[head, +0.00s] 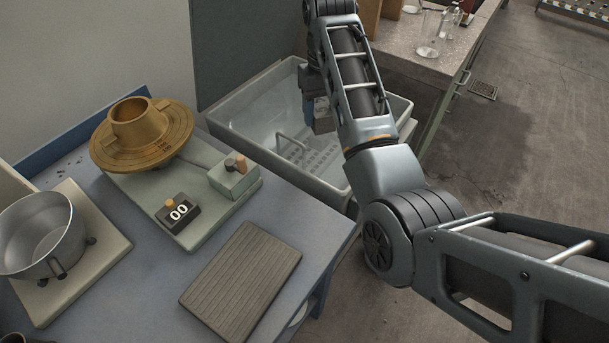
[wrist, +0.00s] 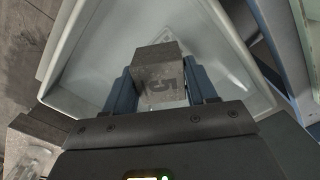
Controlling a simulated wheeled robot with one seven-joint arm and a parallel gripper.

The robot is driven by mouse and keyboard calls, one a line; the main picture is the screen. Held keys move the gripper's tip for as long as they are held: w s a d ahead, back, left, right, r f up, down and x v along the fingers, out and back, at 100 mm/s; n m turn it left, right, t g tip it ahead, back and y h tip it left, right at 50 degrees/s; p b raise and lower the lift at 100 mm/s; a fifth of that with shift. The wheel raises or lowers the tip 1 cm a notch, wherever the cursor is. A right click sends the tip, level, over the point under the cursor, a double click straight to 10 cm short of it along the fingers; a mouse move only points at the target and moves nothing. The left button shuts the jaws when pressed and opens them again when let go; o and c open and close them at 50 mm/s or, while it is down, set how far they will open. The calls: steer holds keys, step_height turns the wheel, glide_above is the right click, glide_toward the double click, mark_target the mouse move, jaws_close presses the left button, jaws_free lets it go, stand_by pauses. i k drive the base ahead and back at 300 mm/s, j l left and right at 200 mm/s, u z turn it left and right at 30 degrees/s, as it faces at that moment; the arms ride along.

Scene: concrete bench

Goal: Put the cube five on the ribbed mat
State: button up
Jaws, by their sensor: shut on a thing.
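In the head view the cube (head: 324,112) shows partly, behind my arm, over the white sink-like tub. The ribbed mat (head: 241,280) is a flat brown-grey rectangle with grooves, lying bare at the front right of the blue bench. My gripper is beyond the mat, up and to the right of it in the head view.
The white tub (head: 235,136) stands beyond the bench, holding a rack. A pot (head: 38,235) stands at left. Glassware stands on the far bench (head: 405,45).

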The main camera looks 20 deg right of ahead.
mark_target(242, 275)
steer(key=k+u, duration=0.1)
steer(key=k, duration=1.1)
steer(key=u, duration=1.4)
steer(key=i+l, duration=0.1)
steer(key=l, duration=0.45)
steer(key=i+l+u, duration=0.1)
steer(key=l, duration=0.45)
steer(key=i+l, duration=0.15)
steer(key=l, duration=0.4)
steer(key=i+l, duration=0.1)
steer(key=l, duration=0.45)
steer(key=u, duration=0.05)
